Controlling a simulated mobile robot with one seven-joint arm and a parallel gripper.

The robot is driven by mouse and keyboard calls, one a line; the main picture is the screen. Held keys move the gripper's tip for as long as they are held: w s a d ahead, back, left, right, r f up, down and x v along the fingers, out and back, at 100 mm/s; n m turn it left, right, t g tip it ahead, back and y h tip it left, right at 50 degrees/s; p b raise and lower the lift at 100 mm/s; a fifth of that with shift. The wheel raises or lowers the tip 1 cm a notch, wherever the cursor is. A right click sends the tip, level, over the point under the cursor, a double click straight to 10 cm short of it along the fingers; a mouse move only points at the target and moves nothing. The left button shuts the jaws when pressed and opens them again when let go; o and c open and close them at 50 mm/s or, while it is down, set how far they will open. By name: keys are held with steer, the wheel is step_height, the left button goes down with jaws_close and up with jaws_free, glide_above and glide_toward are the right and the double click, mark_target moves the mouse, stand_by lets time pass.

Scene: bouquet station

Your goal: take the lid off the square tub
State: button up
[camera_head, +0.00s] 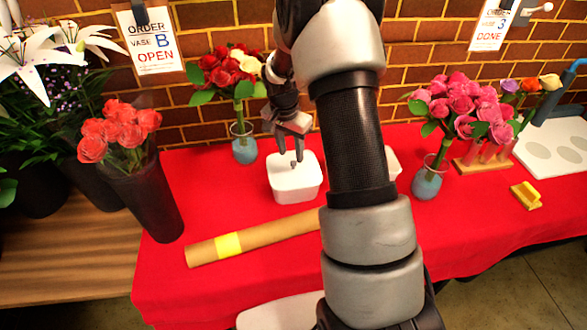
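The white square tub (296,190) stands on the red cloth near the middle of the table. Its pale lid (307,174) is on top, with a small dark knob (294,166) at the middle. My gripper (290,155) points down just above the lid. Its two dark fingers are apart, with a gap between them over the knob. I cannot tell whether a finger touches the knob.
My arm hides part of a white container (393,163) to the right. A cardboard tube (255,238) with a yellow band lies in front of the tub. Vases of flowers stand behind left (243,145) and to the right (428,178). A yellow block (526,196) lies further right.

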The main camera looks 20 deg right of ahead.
mark_target(294, 162)
steer(key=f, duration=0.4)
steer(key=shift+w+d, duration=0.1)
steer(key=shift+d, duration=0.25)
steer(key=shift+c, duration=0.4)
jaws_close()
steer(key=shift+r, duration=0.15)
step_height(294, 162, up, 10)
